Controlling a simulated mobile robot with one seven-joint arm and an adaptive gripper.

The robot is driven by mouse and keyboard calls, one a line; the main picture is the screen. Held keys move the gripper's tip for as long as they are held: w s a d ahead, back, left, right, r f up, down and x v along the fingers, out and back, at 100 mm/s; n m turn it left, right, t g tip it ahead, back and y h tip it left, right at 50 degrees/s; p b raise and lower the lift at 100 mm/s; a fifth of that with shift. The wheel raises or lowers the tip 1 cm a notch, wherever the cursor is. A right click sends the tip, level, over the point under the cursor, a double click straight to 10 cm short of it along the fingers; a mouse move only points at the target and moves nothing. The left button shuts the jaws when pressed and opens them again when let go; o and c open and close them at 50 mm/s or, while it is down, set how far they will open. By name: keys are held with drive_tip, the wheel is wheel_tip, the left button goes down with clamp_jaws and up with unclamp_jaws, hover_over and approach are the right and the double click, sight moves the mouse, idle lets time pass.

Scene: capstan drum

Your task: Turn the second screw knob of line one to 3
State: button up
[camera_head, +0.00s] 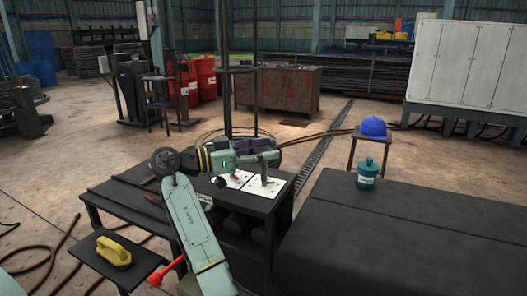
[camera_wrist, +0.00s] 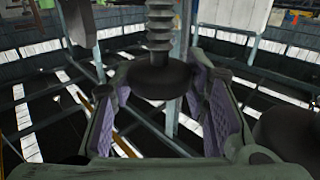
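Two white panels lie side by side on the dark table, a left one (camera_head: 232,179) and a right one (camera_head: 270,188). Small reddish and dark details show on them, too small to tell as knobs or numbers. My gripper (camera_head: 272,157) is above the panels in the head view, at the end of my green arm. In the wrist view, my gripper (camera_wrist: 163,95) has its two purple-padded fingers wide apart. A dark round disc (camera_wrist: 160,78) under a grey ribbed column (camera_wrist: 160,25) shows between and beyond the fingers. I cannot tell whether they touch it.
The dark table (camera_head: 135,197) carries loose rods on its left. A large dark bench (camera_head: 400,235) at right bears a teal canister (camera_head: 367,173). A blue helmet (camera_head: 373,128) rests on a stool behind.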

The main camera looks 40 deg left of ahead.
drive_tip(key=o, duration=0.5)
drive_tip(key=shift+d+f, duration=0.1)
drive_tip(key=shift+c, duration=0.2)
wheel_tip(320, 180, up, 10)
drive_tip(key=shift+w, duration=0.1)
idle(0.6)
